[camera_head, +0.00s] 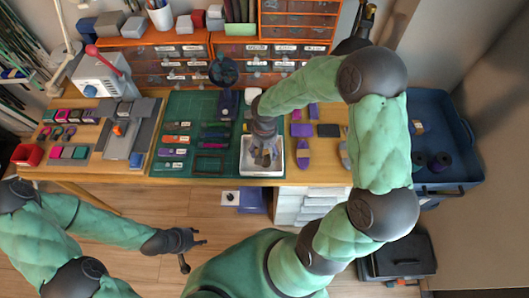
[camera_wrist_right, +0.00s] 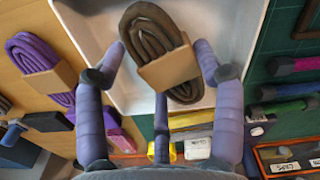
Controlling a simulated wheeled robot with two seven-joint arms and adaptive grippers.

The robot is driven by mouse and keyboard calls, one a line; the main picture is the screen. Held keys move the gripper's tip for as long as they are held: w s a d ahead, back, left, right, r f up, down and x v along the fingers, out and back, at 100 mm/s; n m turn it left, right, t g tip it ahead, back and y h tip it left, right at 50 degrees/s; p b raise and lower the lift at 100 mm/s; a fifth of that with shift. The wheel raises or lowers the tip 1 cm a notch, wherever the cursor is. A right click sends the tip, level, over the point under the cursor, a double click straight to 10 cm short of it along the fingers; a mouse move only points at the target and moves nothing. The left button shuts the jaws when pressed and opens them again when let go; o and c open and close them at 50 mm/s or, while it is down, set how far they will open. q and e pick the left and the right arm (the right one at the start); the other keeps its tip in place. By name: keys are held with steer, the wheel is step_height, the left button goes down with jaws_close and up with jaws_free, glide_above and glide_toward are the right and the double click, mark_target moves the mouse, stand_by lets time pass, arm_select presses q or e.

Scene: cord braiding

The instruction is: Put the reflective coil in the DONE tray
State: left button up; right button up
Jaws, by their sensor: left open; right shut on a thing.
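A dark brown-grey coil (camera_wrist_right: 150,30) with a tan band is between the fingers of my right gripper (camera_wrist_right: 158,75) in the right wrist view. My right gripper is shut on it. The coil is over the white tray (camera_wrist_right: 90,15); I cannot tell whether it touches the bottom. In the head view the right gripper (camera_head: 265,155) points down into the white tray (camera_head: 276,172), and its fingers hide most of the coil. No DONE label is readable on the tray. My left gripper (camera_head: 190,243) is open and empty, over the floor in front of the table.
A purple coil (camera_head: 303,150) lies just right of the tray, with a grey coil (camera_head: 345,154) farther right. A green mat (camera_head: 172,125) with several tools lies to the left. Drawer units (camera_head: 170,70) line the back. A blue bin (camera_head: 455,125) stands at the right.

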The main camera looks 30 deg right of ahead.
mark_target(265, 150)
steer(key=shift+f, duration=0.65)
steer(key=shift+f, duration=0.1)
steer(key=o, duration=1.2)
steer(key=shift+o, duration=0.2)
steer(key=shift+r, duration=0.35)
step_height(265, 150, up, 12)
steer(key=p, duration=0.4)
steer(key=shift+f+p, duration=0.25)
steer(key=shift+p, duration=0.05)
